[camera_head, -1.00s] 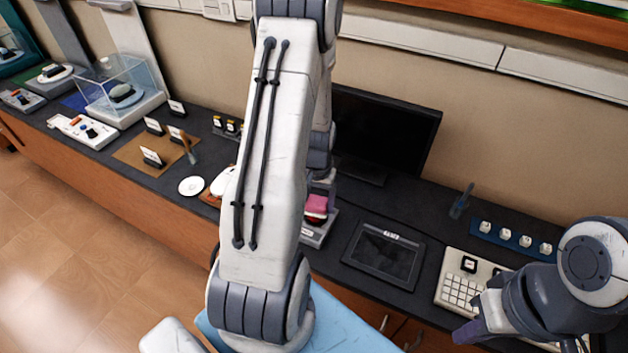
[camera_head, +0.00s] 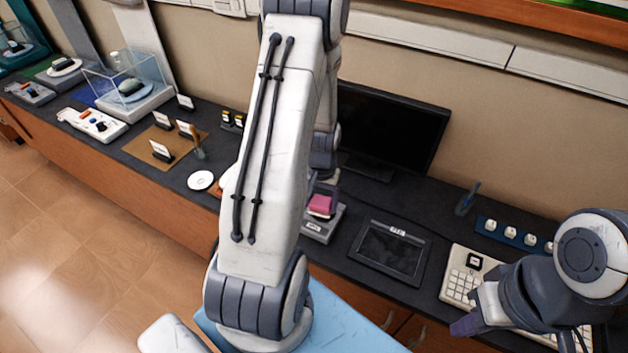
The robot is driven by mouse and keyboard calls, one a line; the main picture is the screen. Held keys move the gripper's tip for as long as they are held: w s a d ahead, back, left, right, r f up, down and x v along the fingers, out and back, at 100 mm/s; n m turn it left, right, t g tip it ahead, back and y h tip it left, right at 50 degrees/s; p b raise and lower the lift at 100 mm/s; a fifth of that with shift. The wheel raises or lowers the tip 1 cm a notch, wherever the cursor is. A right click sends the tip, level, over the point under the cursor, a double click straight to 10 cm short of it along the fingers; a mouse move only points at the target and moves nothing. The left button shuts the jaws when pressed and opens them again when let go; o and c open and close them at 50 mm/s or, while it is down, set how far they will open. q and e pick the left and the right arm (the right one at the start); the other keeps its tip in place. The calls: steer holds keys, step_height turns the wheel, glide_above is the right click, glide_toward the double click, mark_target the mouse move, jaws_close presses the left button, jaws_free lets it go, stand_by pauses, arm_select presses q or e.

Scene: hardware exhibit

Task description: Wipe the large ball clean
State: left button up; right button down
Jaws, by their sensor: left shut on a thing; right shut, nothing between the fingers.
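A pink cloth (camera_head: 321,204) is in my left gripper (camera_head: 325,191), which is mostly hidden behind my own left arm. The cloth is over a grey trackball unit (camera_head: 322,228) on the dark counter. The large ball is hidden under the cloth and behind the arm, so I cannot tell how clean it is or whether the cloth presses on it. My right gripper (camera_head: 468,322) is shut and empty at the lower right, in front of a keyboard.
A black tablet (camera_head: 390,250) lies right of the trackball unit, with a cream keyboard (camera_head: 459,280) further right. A dark monitor (camera_head: 392,125) stands behind. A white disc (camera_head: 201,180), a brown mat (camera_head: 150,143) with label cards and a glass case (camera_head: 128,85) are at the left.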

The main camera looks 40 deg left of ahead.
arm_select(q)
step_height(320, 180, up, 5)
steer(key=shift+p, duration=1.1)
steer(key=shift+a+r+p, duration=0.1)
steer(key=shift+r+p, duration=0.5)
steer(key=shift+r, duration=0.05)
step_height(320, 180, up, 3)
steer(key=p, duration=0.2)
steer(key=shift+p, duration=0.3)
